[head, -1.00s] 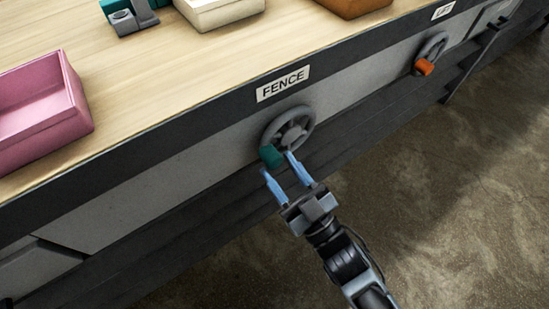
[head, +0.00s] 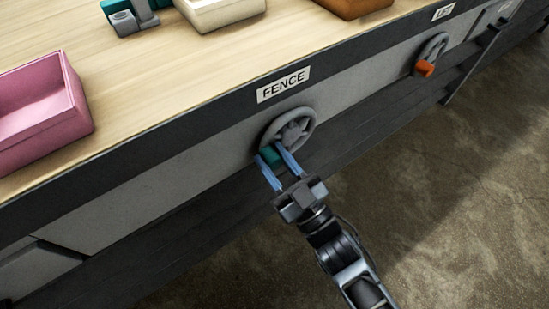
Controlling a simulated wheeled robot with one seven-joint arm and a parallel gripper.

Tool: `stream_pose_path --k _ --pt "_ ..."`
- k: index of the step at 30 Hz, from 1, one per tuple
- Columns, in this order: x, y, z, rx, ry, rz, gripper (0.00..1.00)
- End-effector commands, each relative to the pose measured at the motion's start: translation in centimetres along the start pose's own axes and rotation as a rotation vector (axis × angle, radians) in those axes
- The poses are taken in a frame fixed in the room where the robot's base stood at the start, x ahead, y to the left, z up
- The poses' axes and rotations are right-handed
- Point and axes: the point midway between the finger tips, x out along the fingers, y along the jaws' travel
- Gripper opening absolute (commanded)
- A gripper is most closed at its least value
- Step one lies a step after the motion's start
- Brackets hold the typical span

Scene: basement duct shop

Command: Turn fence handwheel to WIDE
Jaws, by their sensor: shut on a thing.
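The fence handwheel (head: 300,122) is a grey spoked wheel on the front of the bench, just below the white FENCE label (head: 283,84). Its teal knob (head: 269,154) sits at the lower left of the rim. My gripper (head: 270,161) has its two blue fingers on either side of the teal knob and is shut on it. The fingers hide part of the knob. No WIDE mark can be made out in this view.
A second handwheel with an orange knob (head: 425,68) is on the bench front at the upper right. A pink bin (head: 80,115), a cream bin (head: 222,16) and a brown bin (head: 350,8) stand on the wooden bench top. The floor at the right is clear.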

Motion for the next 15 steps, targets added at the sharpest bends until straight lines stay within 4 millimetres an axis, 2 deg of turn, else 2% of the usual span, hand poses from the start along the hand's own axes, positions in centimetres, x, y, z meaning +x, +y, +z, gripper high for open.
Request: stream_pose_path --k 15 --pt "0.06 0.06 -0.24 0.027 0.001 0.011 0.00"
